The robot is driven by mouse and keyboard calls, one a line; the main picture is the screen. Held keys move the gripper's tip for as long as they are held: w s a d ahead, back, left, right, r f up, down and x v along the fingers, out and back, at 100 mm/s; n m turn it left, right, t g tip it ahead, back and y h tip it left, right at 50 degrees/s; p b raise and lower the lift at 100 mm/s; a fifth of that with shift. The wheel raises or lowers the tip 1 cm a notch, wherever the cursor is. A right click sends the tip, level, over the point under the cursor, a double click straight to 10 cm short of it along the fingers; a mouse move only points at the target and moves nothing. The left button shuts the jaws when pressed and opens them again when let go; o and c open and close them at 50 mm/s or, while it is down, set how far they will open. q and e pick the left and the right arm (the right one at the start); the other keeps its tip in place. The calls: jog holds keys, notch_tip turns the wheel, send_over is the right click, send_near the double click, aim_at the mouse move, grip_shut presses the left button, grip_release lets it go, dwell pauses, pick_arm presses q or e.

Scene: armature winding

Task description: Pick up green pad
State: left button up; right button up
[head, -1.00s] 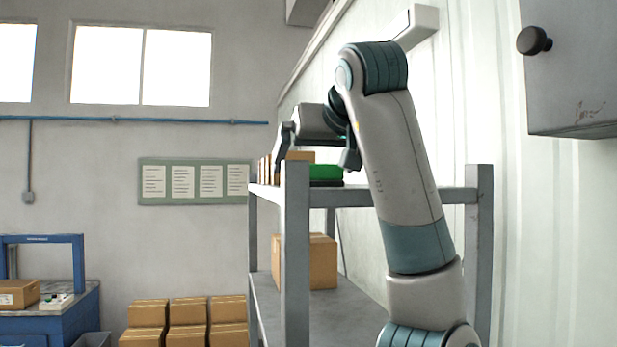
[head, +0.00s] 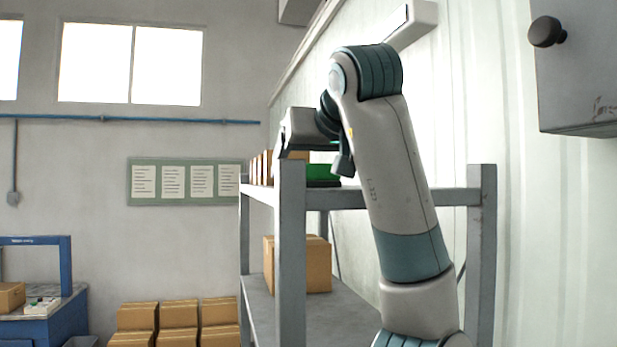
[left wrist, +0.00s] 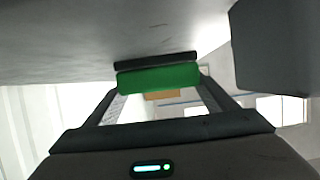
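The green pad (head: 322,173) lies on the top shelf of the grey rack, on a thin black base. In the left wrist view the green pad (left wrist: 158,78) shows upside down, between the far ends of the two fingers. My left gripper (head: 314,152) is over the shelf at the pad, with its fingers spread to either side. It also shows in the left wrist view (left wrist: 158,92), open. I cannot tell whether the fingers touch the pad. My right gripper is not in view.
The grey rack (head: 291,250) has a front post close before the gripper. Cardboard boxes (head: 263,168) stand on the top shelf beside the pad, and another box (head: 318,265) is on the lower shelf. A wall cabinet (head: 580,75) hangs at the upper right.

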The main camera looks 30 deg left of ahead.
pick_arm(q)
jog(key=shift+s+d+r, duration=0.1)
jog(key=shift+d, duration=0.05)
jog(key=shift+c, duration=0.4)
jog(key=shift+r, duration=0.2)
jog(key=shift+r+b, duration=0.55)
jog(key=shift+b, duration=0.1)
jog(key=r+b, duration=0.1)
jog(key=d+r, duration=0.1)
jog(key=r, duration=0.1)
jog(key=shift+b, duration=0.4)
jog(key=d+r+b, duration=0.2)
jog(key=d+r, duration=0.4)
jog(key=d, duration=0.4)
jog(key=shift+w+d+r, duration=0.25)
jog(key=shift+w+d, duration=0.1)
jog(key=shift+w, duration=0.05)
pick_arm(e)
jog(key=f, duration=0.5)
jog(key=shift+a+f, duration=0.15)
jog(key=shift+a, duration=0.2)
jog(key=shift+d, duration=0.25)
pick_arm(q)
jog(key=shift+a+f, duration=0.1)
